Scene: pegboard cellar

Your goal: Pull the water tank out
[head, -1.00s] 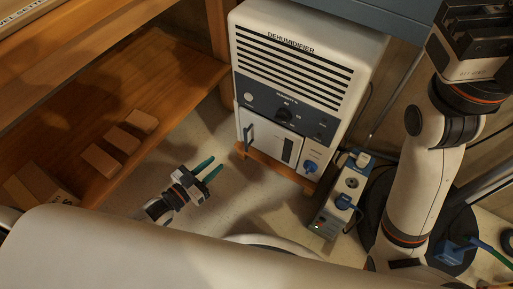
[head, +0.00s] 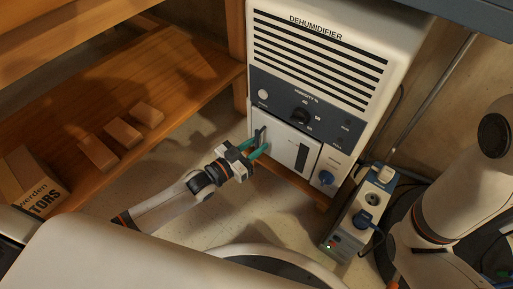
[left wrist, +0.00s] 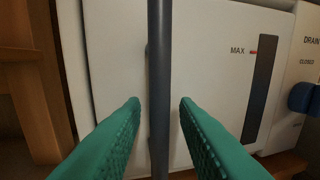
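The white water tank (head: 285,148) sits in the lower front of the dehumidifier (head: 325,70), its front level with the housing as far as I can tell. Its dark upright bar handle (head: 263,136) is at the tank's left side. In the left wrist view the handle (left wrist: 159,80) runs vertically between the two green fingers, with a gap on each side. My left gripper (head: 259,149) is open at the handle; it also shows in the left wrist view (left wrist: 160,108). The tank's dark level window (left wrist: 258,88) is marked MAX. My right gripper is out of view.
A blue drain knob (head: 326,178) is right of the tank. A power strip (head: 358,212) with plugs and cables stands on the floor to the right. A wooden shelf (head: 190,85) with several blocks is at the left.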

